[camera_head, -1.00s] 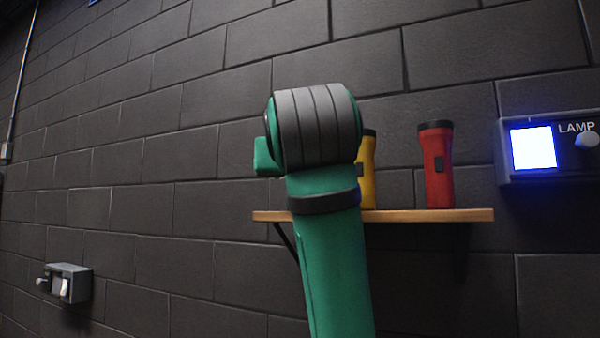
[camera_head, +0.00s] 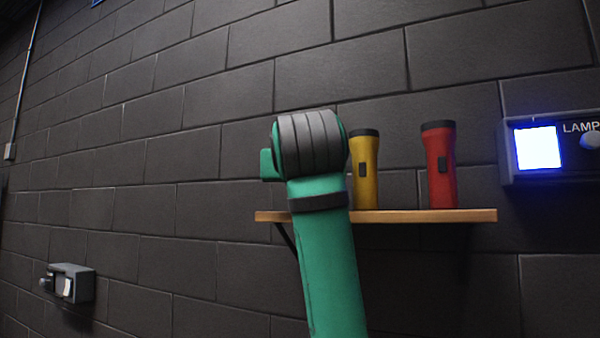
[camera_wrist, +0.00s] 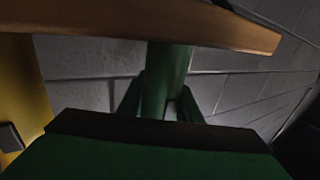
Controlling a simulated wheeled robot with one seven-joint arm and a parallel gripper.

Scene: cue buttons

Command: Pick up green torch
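The green torch (camera_wrist: 168,72) is in the middle of the wrist view, which looks upside down, with its base end at the wooden shelf (camera_wrist: 225,28). My gripper (camera_wrist: 160,101) has one finger on each side of the torch. It looks open, with a strip of wall visible between the torch and the right finger. In the head view my green arm hides both the torch and the gripper. The shelf also shows in the head view (camera_head: 430,215).
A yellow torch (camera_head: 365,172) stands close beside my arm, and also shows at the left of the wrist view (camera_wrist: 20,85). A red torch (camera_head: 439,165) stands farther right. A lamp panel (camera_head: 537,148) with a lit blue-white screen is at right. A grey switch box (camera_head: 72,282) is at lower left.

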